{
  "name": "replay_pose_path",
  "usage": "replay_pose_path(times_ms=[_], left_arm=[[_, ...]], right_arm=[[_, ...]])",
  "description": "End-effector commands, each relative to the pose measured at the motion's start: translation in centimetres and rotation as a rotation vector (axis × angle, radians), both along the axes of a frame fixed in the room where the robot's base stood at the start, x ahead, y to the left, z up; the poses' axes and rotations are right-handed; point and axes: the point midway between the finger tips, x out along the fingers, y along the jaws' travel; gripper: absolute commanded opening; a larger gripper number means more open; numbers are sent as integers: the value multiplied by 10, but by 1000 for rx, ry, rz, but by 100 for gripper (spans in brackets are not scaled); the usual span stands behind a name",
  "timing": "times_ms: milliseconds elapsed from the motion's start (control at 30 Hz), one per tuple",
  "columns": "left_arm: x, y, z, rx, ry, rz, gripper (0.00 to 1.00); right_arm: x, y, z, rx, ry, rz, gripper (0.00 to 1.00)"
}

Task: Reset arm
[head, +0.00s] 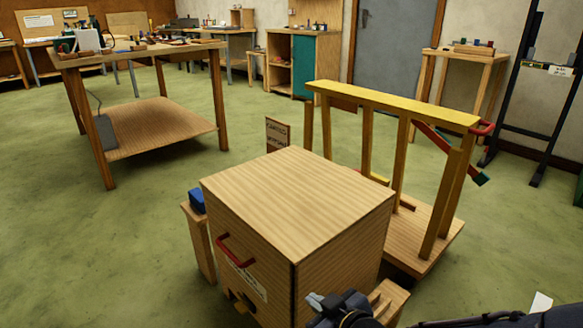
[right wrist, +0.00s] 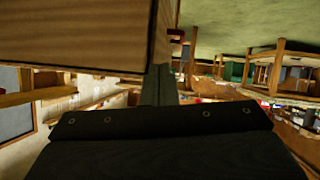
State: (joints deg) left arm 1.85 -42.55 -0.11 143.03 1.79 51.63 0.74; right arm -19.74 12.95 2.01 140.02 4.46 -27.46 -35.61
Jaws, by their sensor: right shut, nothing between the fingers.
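My right gripper (head: 316,300) is at the bottom of the head view, close to the front right side of a wooden box (head: 300,200). It is shut and holds nothing. In the right wrist view its dark fingers (right wrist: 159,84) are together, beside the box's wooden side (right wrist: 80,35). The box has a red handle (head: 236,251) and a pale label on its front. The handle's red end also seems to show past the fingers in the right wrist view. I cannot tell whether the gripper touches the box. My left gripper is not in view.
A wooden rack with a yellow top rail (head: 390,102) stands behind the box. A small blue item (head: 197,201) sits at the box's left. A workbench (head: 160,130) stands at the left, and a black stand (head: 515,90) at the far right. Green floor (head: 120,240) is clear at the left.

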Motion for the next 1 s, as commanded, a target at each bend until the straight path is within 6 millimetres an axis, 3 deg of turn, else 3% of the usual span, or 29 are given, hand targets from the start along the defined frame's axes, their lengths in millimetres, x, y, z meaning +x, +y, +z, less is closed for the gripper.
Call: replay_pose_path(times_ms=[33, 200, 400, 767, 800, 1000], left_arm=[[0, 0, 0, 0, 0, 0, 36], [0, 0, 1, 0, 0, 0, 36], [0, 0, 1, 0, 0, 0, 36], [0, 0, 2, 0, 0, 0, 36], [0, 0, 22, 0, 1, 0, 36], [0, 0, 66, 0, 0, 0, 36]], right_arm=[[-4, -21, 10, 32, 48, -47, 0], [-46, -83, 25, 143, 297, -207, 0], [-104, -126, 30, 244, 521, -371, 0], [-189, -158, 30, 360, 770, -590, 0], [-186, -156, 50, 353, 771, -580, 0], [-186, -156, 93, 351, 769, -575, 0]])
